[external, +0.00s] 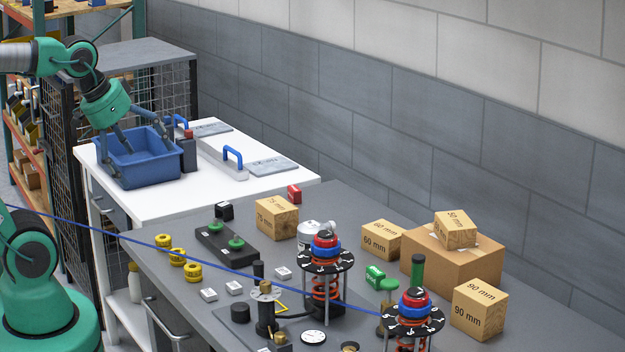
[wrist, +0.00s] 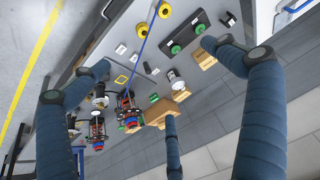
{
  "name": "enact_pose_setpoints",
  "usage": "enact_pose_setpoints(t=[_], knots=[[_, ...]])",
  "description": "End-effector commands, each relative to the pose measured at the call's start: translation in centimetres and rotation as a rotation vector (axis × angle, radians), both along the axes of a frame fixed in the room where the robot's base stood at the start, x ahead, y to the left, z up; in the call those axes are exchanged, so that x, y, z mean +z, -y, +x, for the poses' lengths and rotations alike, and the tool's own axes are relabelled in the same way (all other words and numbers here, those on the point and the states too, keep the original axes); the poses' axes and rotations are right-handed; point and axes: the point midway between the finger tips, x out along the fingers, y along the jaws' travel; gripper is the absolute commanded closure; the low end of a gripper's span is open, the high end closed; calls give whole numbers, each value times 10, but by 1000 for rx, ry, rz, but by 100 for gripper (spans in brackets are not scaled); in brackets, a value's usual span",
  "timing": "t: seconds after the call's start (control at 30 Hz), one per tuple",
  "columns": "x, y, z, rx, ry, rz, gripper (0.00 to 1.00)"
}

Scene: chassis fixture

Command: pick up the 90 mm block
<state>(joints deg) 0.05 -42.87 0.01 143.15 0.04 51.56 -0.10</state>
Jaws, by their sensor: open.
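The 90 mm block (external: 478,310) is a light wooden cube with "90 mm" on its faces. It sits on the grey bench at the front right in the external view, apart from the cardboard box (external: 440,262). I cannot make the block out surely in the wrist view. My gripper (external: 140,168) is far off at the upper left, by the blue bin (external: 150,182) on the white table. Its fingers are spread and hold nothing. In the wrist view the spread fingers (wrist: 160,85) show with the bench beyond them.
A 50 mm block (external: 455,229) lies on the cardboard box; 60 mm (external: 381,240) and 75 mm (external: 277,217) blocks stand on the bench. Two spring fixtures (external: 326,265) (external: 413,318) stand left of the 90 mm block. A blue cable (external: 215,268) crosses the bench. A wall runs behind.

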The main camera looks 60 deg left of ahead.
Motion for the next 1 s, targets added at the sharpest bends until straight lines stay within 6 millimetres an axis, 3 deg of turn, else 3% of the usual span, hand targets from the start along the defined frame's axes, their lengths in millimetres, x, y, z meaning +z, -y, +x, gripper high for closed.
enact_pose_setpoints(t=[0.17, 0.37, 0.67, 1.0], knots=[[9, 2, 11, 1, -5, 0, 0], [30, 11, 41, 6, -20, -4, 0], [66, 40, 114, 17, -45, -8, 0], [89, 91, 200, 31, -67, -11, 0]])
